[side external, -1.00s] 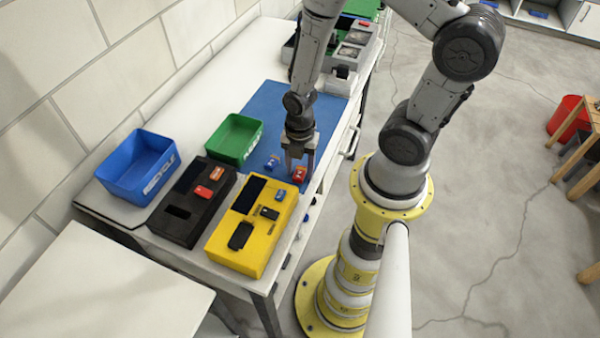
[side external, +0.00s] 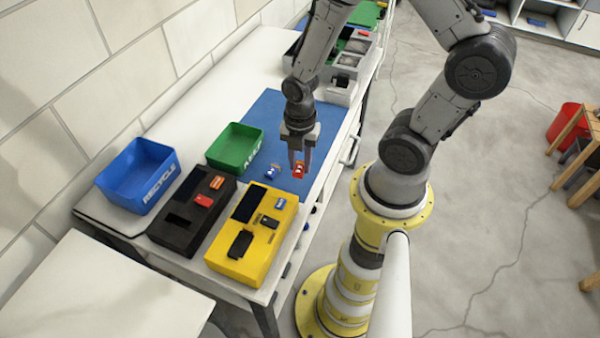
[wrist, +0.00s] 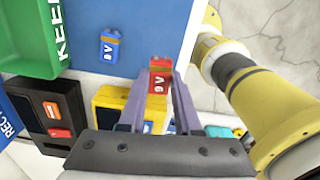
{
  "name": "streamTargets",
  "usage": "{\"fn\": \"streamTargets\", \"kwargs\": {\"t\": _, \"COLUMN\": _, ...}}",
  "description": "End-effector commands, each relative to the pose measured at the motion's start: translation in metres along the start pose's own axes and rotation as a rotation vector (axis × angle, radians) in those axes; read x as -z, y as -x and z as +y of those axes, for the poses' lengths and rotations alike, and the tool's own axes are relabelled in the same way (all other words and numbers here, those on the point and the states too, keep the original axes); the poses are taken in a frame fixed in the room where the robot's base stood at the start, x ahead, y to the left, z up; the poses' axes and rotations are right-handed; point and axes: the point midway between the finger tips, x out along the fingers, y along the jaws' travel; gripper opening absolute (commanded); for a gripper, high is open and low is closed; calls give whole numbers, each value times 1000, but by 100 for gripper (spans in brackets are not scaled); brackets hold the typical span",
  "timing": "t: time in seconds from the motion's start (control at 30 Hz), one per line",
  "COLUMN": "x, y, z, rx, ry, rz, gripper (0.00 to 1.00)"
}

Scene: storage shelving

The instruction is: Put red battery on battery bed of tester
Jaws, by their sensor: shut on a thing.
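My gripper (side external: 299,168) is shut on the red battery (side external: 299,171), just above the right part of the blue mat. In the wrist view the red battery (wrist: 158,82) sits upright between my two fingers, its "9V" marking showing. A yellow device (side external: 235,263) with a dark screen lies nearer the camera, with a blue piece and dark parts on top. A black device (side external: 172,238) stands left of it, with an orange and a red piece on top. Which one is the tester is not labelled. The wrist view shows the yellow device (wrist: 112,97) partly hidden behind my finger.
A blue battery (side external: 272,171) lies on the blue mat (side external: 270,120), left of my gripper. A green bin (side external: 234,147) and a blue "RECYCLE" bin (side external: 138,175) stand at the left. Grey trays (side external: 345,82) stand at the far end of the table.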

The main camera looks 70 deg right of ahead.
Motion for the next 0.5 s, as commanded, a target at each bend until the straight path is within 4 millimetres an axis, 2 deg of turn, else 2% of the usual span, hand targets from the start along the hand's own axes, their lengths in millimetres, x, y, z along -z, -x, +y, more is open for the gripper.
{"fn": "streamTargets", "kwargs": {"t": 0.03, "x": 0, "y": 11, "z": 1, "rx": -5, "ry": 0, "rz": -2, "gripper": 0}}
{"fn": "streamTargets", "kwargs": {"t": 0.2, "x": 0, "y": 35, "z": 1, "rx": -3, "ry": 0, "rz": -1, "gripper": 0}}
{"fn": "streamTargets", "kwargs": {"t": 0.37, "x": 0, "y": 45, "z": 0, "rx": 0, "ry": -8, "rz": -1, "gripper": 0}}
{"fn": "streamTargets", "kwargs": {"t": 0.5, "x": 1, "y": 46, "z": -5, "rx": 2, "ry": -85, "rz": 0, "gripper": 0}}
